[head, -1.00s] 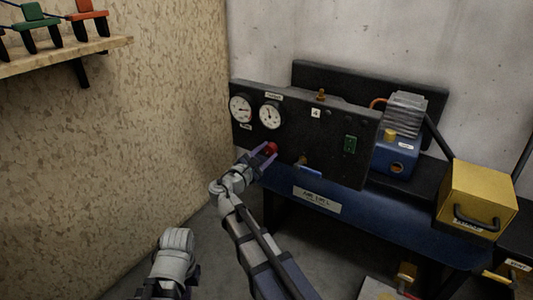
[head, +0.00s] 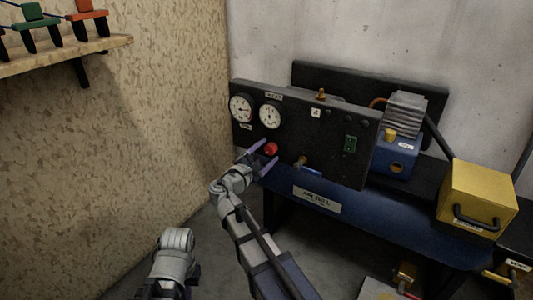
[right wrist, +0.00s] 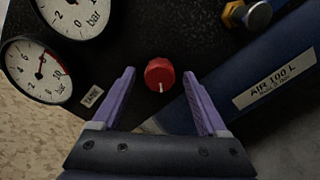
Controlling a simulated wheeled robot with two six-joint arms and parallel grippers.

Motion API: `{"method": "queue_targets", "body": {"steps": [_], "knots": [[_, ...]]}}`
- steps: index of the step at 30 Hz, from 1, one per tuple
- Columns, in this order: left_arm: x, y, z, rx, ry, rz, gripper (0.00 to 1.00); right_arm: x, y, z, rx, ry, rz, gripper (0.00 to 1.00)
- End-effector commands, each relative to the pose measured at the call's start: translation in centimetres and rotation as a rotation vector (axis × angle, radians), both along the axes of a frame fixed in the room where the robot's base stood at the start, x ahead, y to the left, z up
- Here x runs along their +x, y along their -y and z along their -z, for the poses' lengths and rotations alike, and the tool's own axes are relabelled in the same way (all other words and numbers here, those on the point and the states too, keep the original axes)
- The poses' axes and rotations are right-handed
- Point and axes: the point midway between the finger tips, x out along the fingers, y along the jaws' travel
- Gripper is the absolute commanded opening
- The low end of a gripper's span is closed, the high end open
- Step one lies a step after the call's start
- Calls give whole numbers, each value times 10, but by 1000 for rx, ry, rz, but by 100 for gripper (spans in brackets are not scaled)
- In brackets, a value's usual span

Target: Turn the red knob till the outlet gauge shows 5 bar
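The red knob (head: 271,149) is on the dark panel (head: 325,160), below the right gauge. My right gripper (head: 263,154) is open at the knob. In the right wrist view the knob (right wrist: 159,72) sits between the spread purple fingertips of the gripper (right wrist: 160,76), with a gap on each side. The knob's white mark points toward the gripper. The right gauge (head: 270,115) has a label above it, too small to read surely. Its dial (right wrist: 80,12) is cut off in the wrist view, and I cannot read its pressure. My left gripper is out of view.
The left gauge (head: 241,108) is beside the right one. The blue air tank (head: 350,205) lies below the panel. A yellow box (head: 477,198) stands at the right.

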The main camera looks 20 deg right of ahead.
Motion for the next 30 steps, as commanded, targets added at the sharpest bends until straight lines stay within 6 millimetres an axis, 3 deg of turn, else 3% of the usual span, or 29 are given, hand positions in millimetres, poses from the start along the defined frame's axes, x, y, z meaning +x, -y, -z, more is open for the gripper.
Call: {"method": "queue_targets", "body": {"steps": [8,21,30], "knots": [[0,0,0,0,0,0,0,-2,-3,0,-1,-1,-1,76],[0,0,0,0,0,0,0,-41,-53,0,0,0,-3,76],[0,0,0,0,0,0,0,-48,-62,0,0,0,0,76]]}}
